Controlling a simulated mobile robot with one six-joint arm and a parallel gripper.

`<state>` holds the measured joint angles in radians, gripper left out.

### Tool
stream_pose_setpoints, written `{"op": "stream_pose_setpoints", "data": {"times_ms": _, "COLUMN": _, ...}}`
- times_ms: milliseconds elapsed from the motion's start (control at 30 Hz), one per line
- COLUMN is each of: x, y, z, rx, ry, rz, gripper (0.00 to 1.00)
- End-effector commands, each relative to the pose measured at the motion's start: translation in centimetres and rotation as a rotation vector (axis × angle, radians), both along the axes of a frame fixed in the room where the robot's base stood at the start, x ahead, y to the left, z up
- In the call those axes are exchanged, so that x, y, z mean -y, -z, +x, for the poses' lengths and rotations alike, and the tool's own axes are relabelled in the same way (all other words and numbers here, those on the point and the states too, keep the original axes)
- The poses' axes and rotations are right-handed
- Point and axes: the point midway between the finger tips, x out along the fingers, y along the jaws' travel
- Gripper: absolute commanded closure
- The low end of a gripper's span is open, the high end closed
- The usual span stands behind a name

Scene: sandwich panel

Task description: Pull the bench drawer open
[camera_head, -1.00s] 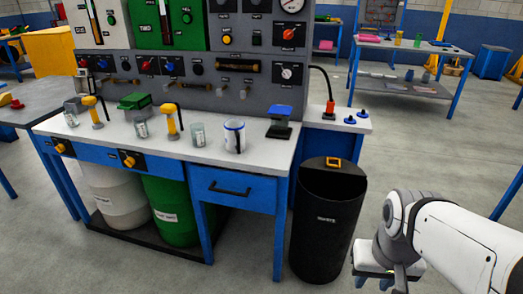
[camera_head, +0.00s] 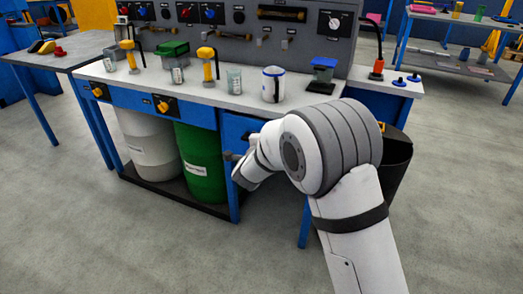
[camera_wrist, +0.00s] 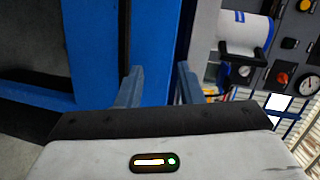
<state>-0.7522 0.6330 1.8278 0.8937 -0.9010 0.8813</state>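The bench drawer's blue front (camera_head: 235,126) is mostly hidden behind my arm in the head view. In the wrist view the blue front (camera_wrist: 160,40) fills the middle, turned on its side. A dark straight bar (camera_wrist: 124,30), which looks like the drawer handle, runs down to the tip of the left finger. My gripper (camera_wrist: 157,76) is open, its two fingers apart and pointing at the blue front. The bar lines up with the left finger rather than the middle of the gap. I cannot tell whether they touch.
A white and blue mug (camera_head: 273,85) stands on the bench top (camera_head: 215,103) above the drawer; it also shows in the wrist view (camera_wrist: 244,35). A black waste bin (camera_head: 396,160) is behind my arm. A green drum (camera_head: 201,165) stands under the bench. The front floor is clear.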

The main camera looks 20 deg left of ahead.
Motion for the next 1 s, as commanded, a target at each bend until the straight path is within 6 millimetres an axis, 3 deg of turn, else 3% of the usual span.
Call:
{"op": "stream_pose_setpoints", "data": {"times_ms": 33, "x": -1.7, "y": 2.3, "z": -0.6, "rx": 0.035, "ry": 0.037, "rz": 0.038, "gripper": 0.66}}
{"op": "stream_pose_setpoints", "data": {"times_ms": 100, "x": -2.8, "y": 3.7, "z": -1.3, "rx": 0.084, "ry": 0.091, "rz": 0.090, "gripper": 0.66}}
{"op": "stream_pose_setpoints", "data": {"times_ms": 367, "x": -4.3, "y": 5.7, "z": -2.5, "rx": 0.174, "ry": 0.178, "rz": 0.170, "gripper": 0.66}}
{"op": "stream_pose_setpoints", "data": {"times_ms": 733, "x": -3.8, "y": 5.7, "z": 3.0, "rx": 0.175, "ry": 0.180, "rz": 0.171, "gripper": 0.66}}
{"op": "stream_pose_setpoints", "data": {"times_ms": 1000, "x": -3.7, "y": 5.6, "z": 4.8, "rx": 0.174, "ry": 0.177, "rz": 0.169, "gripper": 0.66}}
